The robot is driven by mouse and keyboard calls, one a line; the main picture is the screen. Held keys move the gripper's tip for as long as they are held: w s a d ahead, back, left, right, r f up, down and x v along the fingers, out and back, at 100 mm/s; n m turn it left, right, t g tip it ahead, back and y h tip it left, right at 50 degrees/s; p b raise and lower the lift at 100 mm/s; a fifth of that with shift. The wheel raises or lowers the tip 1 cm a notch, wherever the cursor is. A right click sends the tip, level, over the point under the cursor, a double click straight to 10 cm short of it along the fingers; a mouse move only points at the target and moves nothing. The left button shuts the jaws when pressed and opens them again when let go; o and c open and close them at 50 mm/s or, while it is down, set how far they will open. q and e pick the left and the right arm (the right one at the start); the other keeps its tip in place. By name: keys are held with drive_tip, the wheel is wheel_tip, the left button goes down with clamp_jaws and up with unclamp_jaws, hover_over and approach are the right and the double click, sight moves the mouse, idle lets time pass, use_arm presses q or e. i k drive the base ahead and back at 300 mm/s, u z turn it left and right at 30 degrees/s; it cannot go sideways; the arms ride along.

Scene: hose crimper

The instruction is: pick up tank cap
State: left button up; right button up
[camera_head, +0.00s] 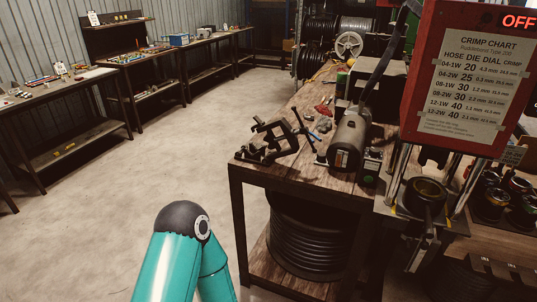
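I cannot make out a tank cap for certain in the head view. The red crimper (455,80) stands at the right, with a crimp chart on its front and a display reading OFF. Under its red box is a dark round part (425,188) on a metal plate; I cannot tell whether a cap belongs to it. A teal arm link of mine with a black joint shows at the bottom, left of the workbench. Neither of my grippers is in view.
A wooden workbench (262,177) stands in the middle, bearing a black clamp tool (272,140) and a grey motor (349,140). Coiled black hose (305,240) lies beneath it. Dark round dies (490,203) sit at the right. The concrete floor at left is clear.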

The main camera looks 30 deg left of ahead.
sight(321, 157)
drive_tip(key=u, duration=0.6)
drive_tip(key=i, duration=1)
drive_tip(key=z, duration=0.1)
drive_tip(key=k, duration=0.85)
drive_tip(key=u, duration=0.2)
drive_tip(key=i, duration=0.8)
